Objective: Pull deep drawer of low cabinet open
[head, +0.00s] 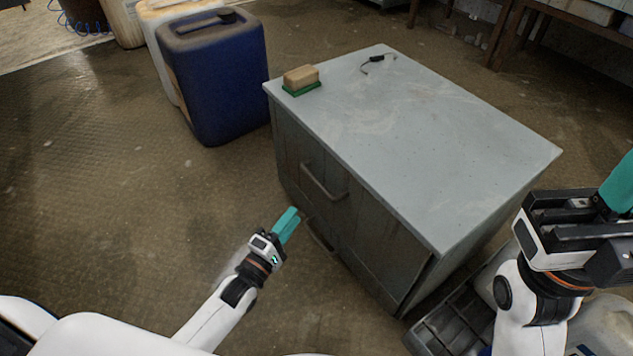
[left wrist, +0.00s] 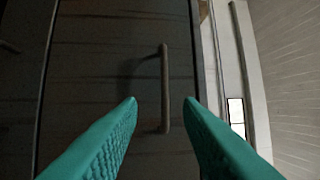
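The low cabinet (head: 420,135) has a pale grey top and a dark front facing my left side. Its upper front handle (head: 323,184) is a grey bar. A lower handle (head: 321,240) shows partly just beyond my left gripper (head: 290,222), which is beside the lower front. In the left wrist view, the open teal fingers (left wrist: 161,105) point at a dark front panel (left wrist: 100,65). A bar handle (left wrist: 164,85) lies ahead between them, with no visible contact. The front panels look closed. My right gripper (head: 618,188) is cut off at the right edge; its opening is hidden.
A brush-like block with a green base (head: 301,80) and a small dark item (head: 377,63) lie on the cabinet top. A blue canister (head: 215,75) stands behind left. A grey crate (head: 440,325) is by the cabinet's near corner. Floor (head: 130,190) at left is clear.

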